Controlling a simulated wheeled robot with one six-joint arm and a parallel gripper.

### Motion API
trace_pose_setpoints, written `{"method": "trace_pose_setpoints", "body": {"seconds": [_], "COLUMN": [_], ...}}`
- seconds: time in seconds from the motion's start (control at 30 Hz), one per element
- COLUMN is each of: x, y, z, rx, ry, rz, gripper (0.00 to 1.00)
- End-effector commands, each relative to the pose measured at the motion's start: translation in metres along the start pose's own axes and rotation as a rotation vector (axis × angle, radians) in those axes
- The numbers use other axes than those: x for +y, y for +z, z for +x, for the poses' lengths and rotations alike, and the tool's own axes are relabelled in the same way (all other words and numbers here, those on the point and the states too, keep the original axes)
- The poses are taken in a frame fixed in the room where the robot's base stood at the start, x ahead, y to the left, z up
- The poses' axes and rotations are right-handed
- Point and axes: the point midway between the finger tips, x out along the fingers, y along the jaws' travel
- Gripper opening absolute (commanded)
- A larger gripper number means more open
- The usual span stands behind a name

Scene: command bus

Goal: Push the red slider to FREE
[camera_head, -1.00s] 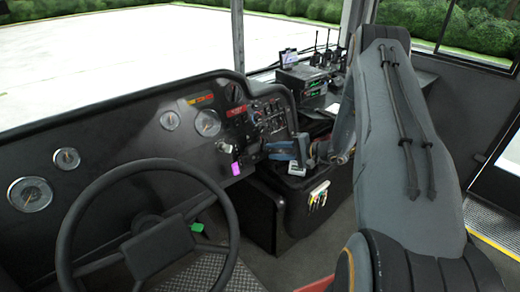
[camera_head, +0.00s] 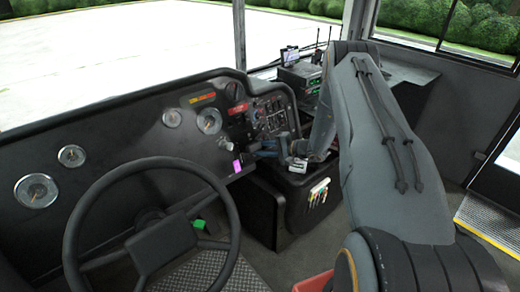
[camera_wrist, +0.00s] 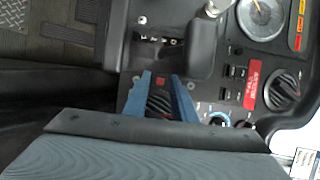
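My gripper (camera_head: 264,148) is at the lower right part of the dashboard, with its blue fingers toward the panel. In the wrist view my gripper (camera_wrist: 160,76) has its two blue fingers apart. A small red piece (camera_wrist: 161,81) shows between the fingertips on the dark panel; it may be the red slider. A dark ribbed part (camera_wrist: 160,102) lies below it between the fingers. I cannot tell whether the fingers touch anything. No FREE marking is readable.
A grey lever (camera_wrist: 190,50) is just above. The steering wheel (camera_head: 82,207) stands left in the head view. A magenta tag (camera_head: 237,166) hangs nearby.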

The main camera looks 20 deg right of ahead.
Motion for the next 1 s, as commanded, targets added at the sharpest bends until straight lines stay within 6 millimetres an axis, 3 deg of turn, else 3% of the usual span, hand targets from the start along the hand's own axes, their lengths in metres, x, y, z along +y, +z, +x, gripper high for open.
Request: {"method": "trace_pose_setpoints", "body": {"seconds": [0.03, 0.13, 0.37, 0.6, 0.87, 0.9, 1.0], "x": [0.0, 0.0, -0.001, -0.024, -0.026, -0.026, -0.026], "y": [0.0, 0.0, 0.0, -0.001, -0.001, -0.001, -0.001], "z": [0.0, 0.0, -0.001, 0.0, 0.0, 0.0, 0.0], "rx": [0.0, 0.0, 0.0, 0.001, 0.0, 0.0, 0.0], "ry": [0.0, 0.0, 0.0, 0.0, -0.002, -0.003, -0.003], "rz": [0.0, 0.0, 0.0, -0.003, -0.002, -0.002, -0.002], "gripper": [0.14, 0.0, 0.0, 0.0, 0.0, 0.15, 0.3]}}
